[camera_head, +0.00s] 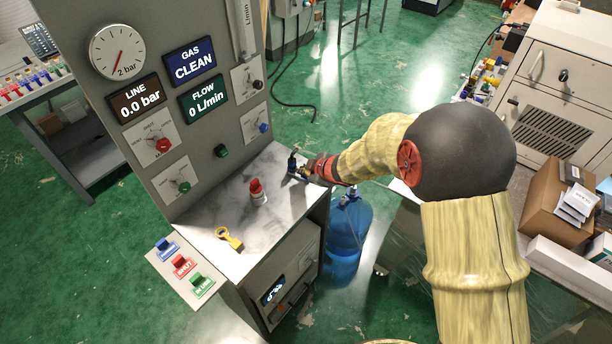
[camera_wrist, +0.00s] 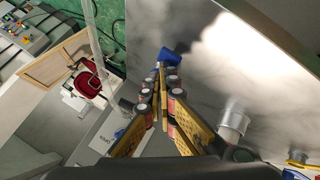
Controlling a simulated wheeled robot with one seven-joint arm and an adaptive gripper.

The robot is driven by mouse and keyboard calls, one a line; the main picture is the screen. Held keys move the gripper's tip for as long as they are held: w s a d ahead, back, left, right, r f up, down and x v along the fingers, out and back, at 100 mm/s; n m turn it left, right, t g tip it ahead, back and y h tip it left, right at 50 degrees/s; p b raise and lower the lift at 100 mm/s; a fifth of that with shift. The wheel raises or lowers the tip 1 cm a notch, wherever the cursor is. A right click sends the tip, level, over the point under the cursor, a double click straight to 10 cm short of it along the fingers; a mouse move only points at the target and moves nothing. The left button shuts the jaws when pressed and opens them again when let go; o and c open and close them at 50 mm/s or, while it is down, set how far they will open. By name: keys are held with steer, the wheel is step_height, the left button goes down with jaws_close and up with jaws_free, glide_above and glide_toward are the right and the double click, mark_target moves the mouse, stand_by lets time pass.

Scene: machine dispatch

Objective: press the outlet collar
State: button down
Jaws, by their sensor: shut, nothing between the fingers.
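My gripper (camera_head: 303,172) reaches over the far right corner of the grey machine's worktop (camera_head: 215,212). Its fingers are shut and empty. In the wrist view the closed fingertips (camera_wrist: 160,72) point at a small blue part (camera_wrist: 172,57) against the grey top. In the head view a small dark, bluish fitting (camera_head: 292,160) stands at that corner, right beside the fingertips. It may be the outlet collar, but I cannot tell for certain, nor whether the fingers touch it. My gripper partly hides its lower part.
The panel's gauge (camera_head: 117,51) reads near zero; displays show 0.0 bar, 0 L/min and gas CLEAN. A red-topped fitting (camera_head: 256,188) and a yellow tool (camera_head: 229,238) are on the worktop. A blue bottle (camera_head: 347,228) stands below my arm. Coloured tags (camera_head: 183,266) lie front left.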

mark_target(304, 177)
steer(key=shift+f+b, duration=0.4)
steer(key=shift+f, duration=0.25)
stand_by(0.4)
steer(key=shift+r, duration=0.1)
steer(key=shift+r+p, duration=1.25)
steer(key=shift+p, duration=0.1)
steer(key=shift+r, duration=0.1)
step_height(304, 177, up, 5)
steer(key=p, duration=0.5)
stand_by(0.4)
